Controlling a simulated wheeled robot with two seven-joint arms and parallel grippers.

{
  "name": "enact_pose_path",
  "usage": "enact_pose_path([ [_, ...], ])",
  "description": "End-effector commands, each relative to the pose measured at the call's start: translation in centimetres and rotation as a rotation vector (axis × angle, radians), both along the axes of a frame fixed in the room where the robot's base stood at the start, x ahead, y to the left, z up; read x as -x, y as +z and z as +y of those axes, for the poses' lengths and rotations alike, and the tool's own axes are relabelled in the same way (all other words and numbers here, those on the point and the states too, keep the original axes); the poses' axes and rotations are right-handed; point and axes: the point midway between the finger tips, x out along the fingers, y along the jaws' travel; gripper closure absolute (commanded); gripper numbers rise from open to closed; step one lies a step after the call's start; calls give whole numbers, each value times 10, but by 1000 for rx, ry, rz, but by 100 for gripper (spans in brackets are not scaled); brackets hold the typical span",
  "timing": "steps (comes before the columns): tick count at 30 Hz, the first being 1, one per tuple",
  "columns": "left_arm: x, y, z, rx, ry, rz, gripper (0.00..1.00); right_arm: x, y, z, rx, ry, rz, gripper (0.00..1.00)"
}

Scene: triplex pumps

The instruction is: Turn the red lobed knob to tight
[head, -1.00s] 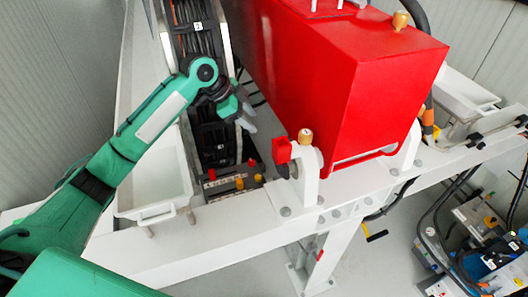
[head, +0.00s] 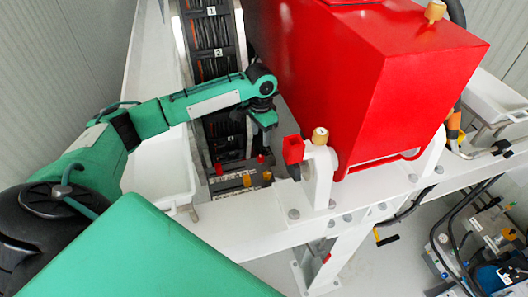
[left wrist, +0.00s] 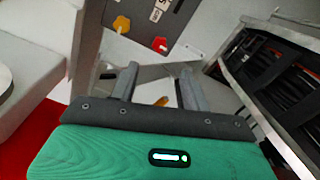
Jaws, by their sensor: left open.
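A dark panel carries small red and yellow knobs. In the head view, one red knob (head: 219,169) is at its left and another red knob (head: 261,159) at its upper right. In the left wrist view, a red lobed knob (left wrist: 159,44) shows on the panel beside a yellow lobed knob (left wrist: 121,24). My left gripper (head: 266,145) hangs above and close to the panel's right side. In the left wrist view its fingers (left wrist: 157,82) are apart and empty, with the red lobed knob beyond them. I cannot tell any contact in the head view. My right gripper is not in view.
A big red housing (head: 370,80) stands right of my left gripper. A bracket with a red block (head: 293,150) and a brass cap (head: 320,136) is close on its right. A white tray (head: 160,170) lies left of the panel. White beams (head: 250,228) run in front.

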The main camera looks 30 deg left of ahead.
Motion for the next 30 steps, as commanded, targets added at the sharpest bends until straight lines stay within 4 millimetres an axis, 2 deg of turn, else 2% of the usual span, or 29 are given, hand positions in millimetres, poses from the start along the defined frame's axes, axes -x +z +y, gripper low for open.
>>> enact_pose_path([
  [1, 1, -9, -1, 1, -1, 6, 53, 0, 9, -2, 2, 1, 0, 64],
  [9, 1, -65, -1, 1, -2, 3, 53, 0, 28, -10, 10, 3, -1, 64],
  [15, 0, -91, -1, 1, -2, -1, 53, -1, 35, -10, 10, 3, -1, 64],
  [20, 0, -100, -1, 2, -3, -1, 53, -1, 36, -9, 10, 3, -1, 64],
  [27, 0, -101, -1, 2, -3, -1, 53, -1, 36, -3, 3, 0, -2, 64],
  [30, 0, -101, -1, 2, -3, -1, 70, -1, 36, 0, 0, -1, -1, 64],
])
